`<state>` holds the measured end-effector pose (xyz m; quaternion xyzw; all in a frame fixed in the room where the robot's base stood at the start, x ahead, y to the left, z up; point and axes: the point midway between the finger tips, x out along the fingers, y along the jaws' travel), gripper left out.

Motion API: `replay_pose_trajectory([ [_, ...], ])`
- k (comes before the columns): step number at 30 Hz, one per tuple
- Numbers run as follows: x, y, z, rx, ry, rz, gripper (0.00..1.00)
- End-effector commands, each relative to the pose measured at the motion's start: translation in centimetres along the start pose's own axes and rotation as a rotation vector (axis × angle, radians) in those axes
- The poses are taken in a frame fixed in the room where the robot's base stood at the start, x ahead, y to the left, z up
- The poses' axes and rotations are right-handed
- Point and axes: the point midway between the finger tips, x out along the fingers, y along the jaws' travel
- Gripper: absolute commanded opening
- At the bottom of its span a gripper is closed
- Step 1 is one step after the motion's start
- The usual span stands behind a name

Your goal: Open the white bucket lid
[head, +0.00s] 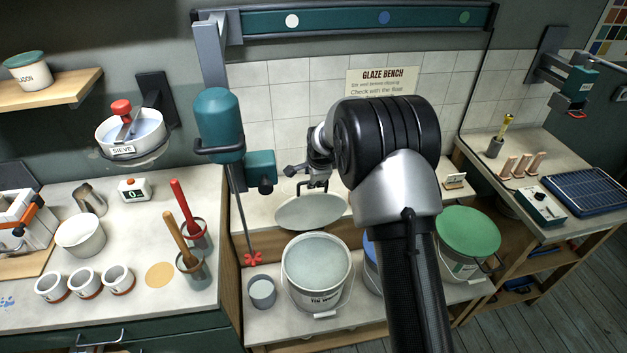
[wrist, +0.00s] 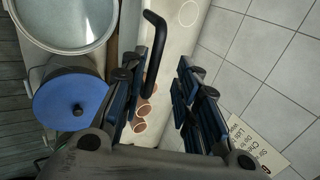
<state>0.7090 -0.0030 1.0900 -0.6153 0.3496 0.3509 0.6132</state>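The white bucket (head: 313,296) stands on the low shelf, its round top uncovered. A pale grey-blue surface shows inside its rim, and its rim also shows at the upper left of the wrist view (wrist: 117,14). A pale round lid (head: 311,212) is apart from the bucket, just behind it at the raised ledge. I cannot tell if it touches the ledge. My gripper (head: 312,186) is directly above this lid. In the wrist view its fingers (wrist: 168,75) are spread, with a dark bent handle (wrist: 157,45) beside the left finger. No firm hold shows.
A blue-lidded bucket (wrist: 68,100) is beside the white one, partly hidden by my arm in the head view. A green-lidded bucket (head: 467,232) stands at right. A grey cup (head: 262,291) and the teal mixer (head: 219,118) are at left. The tiled wall (head: 270,95) is close behind.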

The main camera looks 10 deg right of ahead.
Motion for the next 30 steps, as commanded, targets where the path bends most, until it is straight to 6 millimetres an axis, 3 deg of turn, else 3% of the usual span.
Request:
replay_pose_trajectory([
  [6,-5.0,-0.1,0.0,0.000,0.000,-0.002,0.29],
  [12,-7.8,0.0,0.0,0.000,0.000,0.000,0.29],
  [30,-8.8,0.1,0.0,-0.002,0.000,0.002,0.29],
])
